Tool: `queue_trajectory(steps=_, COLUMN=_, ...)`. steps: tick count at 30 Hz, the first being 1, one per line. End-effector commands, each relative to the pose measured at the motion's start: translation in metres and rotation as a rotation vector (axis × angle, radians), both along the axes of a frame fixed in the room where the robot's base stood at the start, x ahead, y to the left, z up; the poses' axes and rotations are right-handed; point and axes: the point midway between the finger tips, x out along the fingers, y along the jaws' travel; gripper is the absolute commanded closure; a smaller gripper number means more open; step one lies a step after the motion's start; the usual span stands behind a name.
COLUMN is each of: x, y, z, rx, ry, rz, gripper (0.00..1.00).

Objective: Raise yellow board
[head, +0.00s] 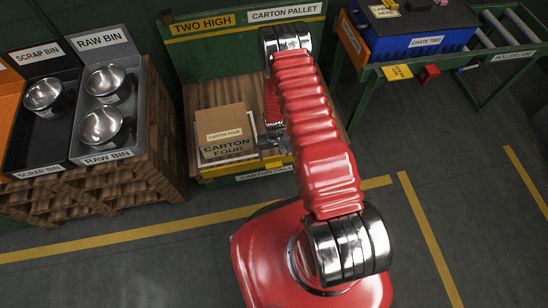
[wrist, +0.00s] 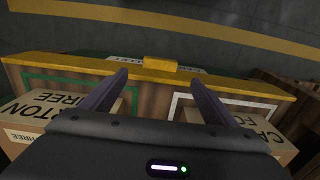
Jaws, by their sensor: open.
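The yellow board (head: 222,177) runs along the front edge of the carton pallet in the head view. In the wrist view the yellow board (wrist: 60,71) crosses the picture from left to right, with a small yellow block (wrist: 160,64) at its middle. My gripper (wrist: 157,79) is open and empty, its two dark fingers pointing towards the board's middle. Whether the fingertips touch the board cannot be told. In the head view my gripper (head: 272,142) is over the pallet's front part, mostly hidden behind my red arm.
Carton four (head: 224,132) stands on the pallet, left of my arm; carton three (wrist: 62,115) shows in the wrist view. Scrap bin (head: 42,98) and raw bin (head: 104,108) hold metal pots at left. A blue crate (head: 412,32) stands at right. Floor in front is clear.

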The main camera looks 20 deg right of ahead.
Motion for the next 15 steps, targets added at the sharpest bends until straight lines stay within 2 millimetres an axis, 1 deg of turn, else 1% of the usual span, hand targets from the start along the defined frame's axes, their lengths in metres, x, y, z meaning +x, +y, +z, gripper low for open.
queue_trajectory(steps=1, x=0.001, y=0.000, z=0.007, rx=0.000, ry=-0.002, rz=0.000, gripper=0.19)
queue_trajectory(steps=3, x=0.001, y=0.000, z=0.015, rx=0.000, ry=-0.001, rz=0.000, gripper=0.19)
queue_trajectory(steps=7, x=0.000, y=0.000, z=0.027, rx=0.000, ry=0.000, rz=0.000, gripper=0.19)
queue_trajectory(steps=10, x=-0.001, y=0.000, z=0.032, rx=0.000, ry=0.001, rz=0.000, gripper=0.19)
queue_trajectory(steps=15, x=-0.001, y=0.000, z=0.034, rx=0.000, ry=0.001, rz=0.000, gripper=0.19)
